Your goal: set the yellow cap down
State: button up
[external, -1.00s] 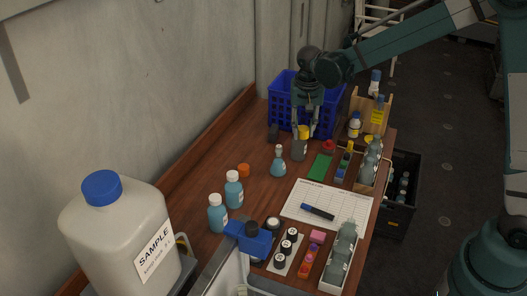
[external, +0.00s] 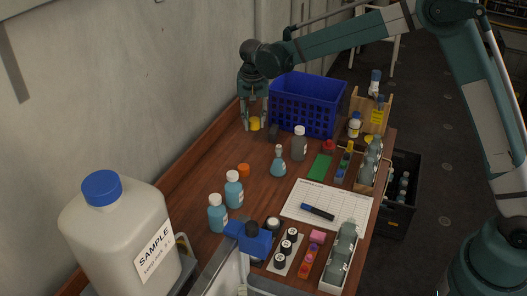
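The yellow cap (external: 255,123) is between the fingertips of my gripper (external: 254,127), near the back left of the wooden bench (external: 208,159). My gripper points down and is shut on the cap. The cap is low over the bench, left of the blue basket; I cannot tell whether it touches the wood. A grey bottle with a white top (external: 299,144) stands upright to the right of my gripper, in front of the basket.
The blue basket (external: 308,103) stands close to the right of my gripper, with a small dark block (external: 273,132) between. The wall and the bench's raised back edge are on the left. A flask (external: 278,163) and an orange cap (external: 243,171) stand nearer the camera.

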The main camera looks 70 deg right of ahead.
send_over(254, 158)
jog(key=shift+s+a+f, duration=0.1)
jog(key=shift+a+f, duration=0.05)
jog(key=shift+f, duration=1.2)
jog(key=shift+s+a+f, duration=0.1)
jog(key=shift+f, duration=1.25)
jog(key=shift+f, duration=3.15)
jog(key=shift+f, duration=0.1)
jog(key=shift+f, duration=1.75)
jog(key=shift+f+b, duration=0.15)
jog(key=shift+b, duration=0.25)
jog(key=o, duration=0.6)
